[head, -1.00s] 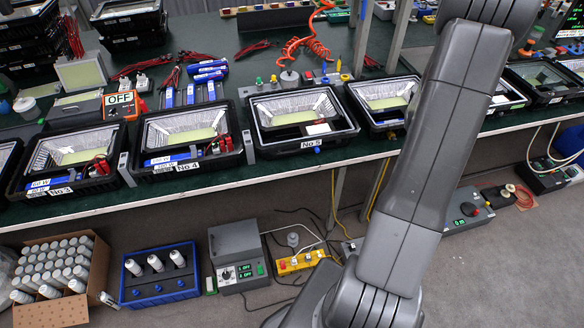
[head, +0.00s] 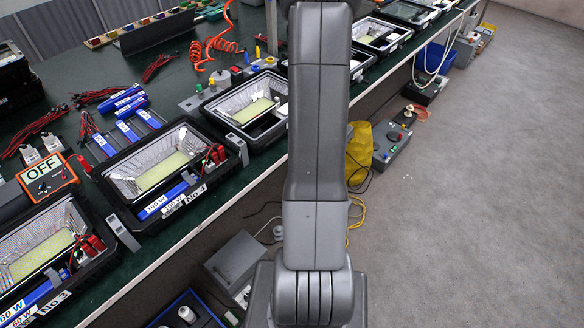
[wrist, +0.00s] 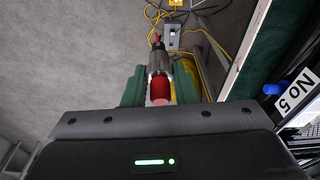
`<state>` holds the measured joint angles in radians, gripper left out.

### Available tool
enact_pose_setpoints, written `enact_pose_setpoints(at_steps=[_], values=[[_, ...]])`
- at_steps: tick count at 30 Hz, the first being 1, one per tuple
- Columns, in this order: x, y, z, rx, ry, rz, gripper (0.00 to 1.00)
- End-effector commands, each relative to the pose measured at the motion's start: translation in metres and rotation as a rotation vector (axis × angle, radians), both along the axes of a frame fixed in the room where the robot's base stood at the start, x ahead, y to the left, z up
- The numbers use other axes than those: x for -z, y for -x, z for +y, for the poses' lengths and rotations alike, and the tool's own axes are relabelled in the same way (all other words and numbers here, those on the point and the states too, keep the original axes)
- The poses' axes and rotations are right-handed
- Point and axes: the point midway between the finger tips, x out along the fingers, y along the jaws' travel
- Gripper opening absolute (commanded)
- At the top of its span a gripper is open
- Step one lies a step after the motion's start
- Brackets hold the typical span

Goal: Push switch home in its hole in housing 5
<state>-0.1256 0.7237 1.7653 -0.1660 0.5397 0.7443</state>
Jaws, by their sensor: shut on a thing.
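My gripper (wrist: 161,76) shows in the wrist view, its green fingers shut on a part with a red end and a grey metallic body (wrist: 159,91). I cannot tell for sure whether this part is the switch. Housing 5 (wrist: 312,120) is cut off at the right edge of the wrist view, with its "No 5" label (wrist: 296,91) and a blue piece (wrist: 272,89) at its edge. The gripper is apart from it, to its left. In the head view, housing 5 (head: 213,104) is partly behind my arm. The switch hole is not visible, and the gripper is out of the head view.
Housing 4 (head: 117,178) stands left of housing 5 on the green bench (head: 128,268). A grey clip-like bracket (head: 236,142) stands between them. A yellow bag (head: 359,145) and a grey box (head: 392,145) are on the floor. Open floor lies to the right.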

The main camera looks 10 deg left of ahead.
Motion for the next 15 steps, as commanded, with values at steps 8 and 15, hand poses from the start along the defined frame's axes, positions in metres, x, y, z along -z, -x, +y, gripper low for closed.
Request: enact_pose_setpoints(at_steps=[8,15], values=[[0.055,0.044,0.012,0.559,-0.278,0.284,0.03],[0.073,0.06,0.041,0.931,-0.629,0.429,0.03]])
